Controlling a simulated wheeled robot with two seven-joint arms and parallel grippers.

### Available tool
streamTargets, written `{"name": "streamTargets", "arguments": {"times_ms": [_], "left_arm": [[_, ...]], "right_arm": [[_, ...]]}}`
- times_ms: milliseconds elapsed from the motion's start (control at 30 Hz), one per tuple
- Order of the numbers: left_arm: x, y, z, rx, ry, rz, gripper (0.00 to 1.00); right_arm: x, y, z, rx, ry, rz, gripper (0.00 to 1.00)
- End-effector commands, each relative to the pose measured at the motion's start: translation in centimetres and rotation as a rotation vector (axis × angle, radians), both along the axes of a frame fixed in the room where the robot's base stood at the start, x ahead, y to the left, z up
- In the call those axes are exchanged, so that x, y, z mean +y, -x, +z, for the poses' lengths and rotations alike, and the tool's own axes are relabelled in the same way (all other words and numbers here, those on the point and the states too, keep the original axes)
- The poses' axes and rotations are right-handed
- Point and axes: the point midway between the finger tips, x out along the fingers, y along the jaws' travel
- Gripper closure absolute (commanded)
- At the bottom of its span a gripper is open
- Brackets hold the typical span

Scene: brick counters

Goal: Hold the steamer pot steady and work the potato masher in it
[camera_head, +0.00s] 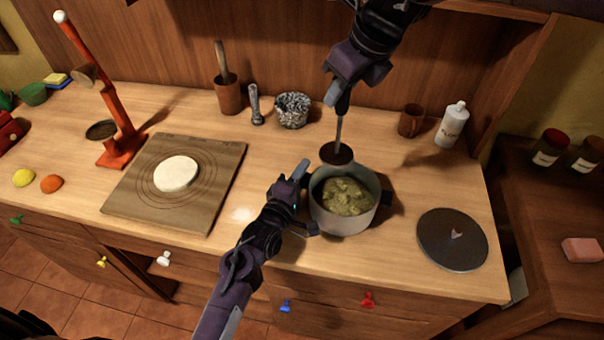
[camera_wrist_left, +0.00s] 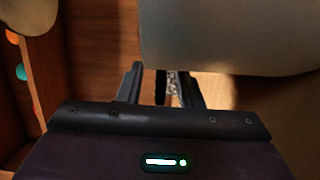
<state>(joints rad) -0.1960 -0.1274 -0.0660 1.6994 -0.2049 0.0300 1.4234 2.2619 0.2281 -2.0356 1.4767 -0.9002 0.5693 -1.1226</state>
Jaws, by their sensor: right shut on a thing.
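The grey steamer pot (camera_head: 345,221) stands near the counter's front edge with lumpy yellow-green food (camera_head: 345,195) inside. One dark side handle (camera_head: 387,198) shows at its right. My left gripper (camera_head: 304,198) is at the pot's left side, its fingers apart. In the left wrist view the pot's wall (camera_wrist_left: 230,40) fills the top right, above the open fingers (camera_wrist_left: 160,88). The other handle is not clear to see. My right gripper (camera_head: 338,98) is shut on the upright potato masher (camera_head: 338,135). The masher's dark round head appears above the pot's back rim, outside the food.
A dark round lid (camera_head: 452,240) lies right of the pot. A board with dough (camera_head: 200,210) lies to the left. A speckled pot (camera_head: 292,112), a brown mug (camera_head: 411,121) and a white bottle (camera_head: 453,125) stand at the back.

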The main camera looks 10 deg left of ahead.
Motion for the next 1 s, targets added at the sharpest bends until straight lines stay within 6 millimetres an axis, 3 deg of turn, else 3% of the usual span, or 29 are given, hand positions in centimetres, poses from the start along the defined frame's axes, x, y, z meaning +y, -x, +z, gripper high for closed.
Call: {"name": "streamTargets", "arguments": {"times_ms": [167, 400, 1000], "left_arm": [[-0.01, 0.01, 0.01, 0.000, 0.000, 0.000, 0.70], [0.00, 0.03, 0.01, 0.000, 0.000, 0.000, 1.00], [0.00, 0.05, -0.06, 0.001, 0.000, 0.000, 1.00]], "right_arm": [[0.00, -0.02, 0.05, -0.001, -0.001, 0.000, 1.00], [0.00, -0.02, 0.05, -0.001, -0.001, 0.000, 1.00], [0.01, -0.01, -0.14, 0.002, 0.004, 0.022, 1.00]]}}
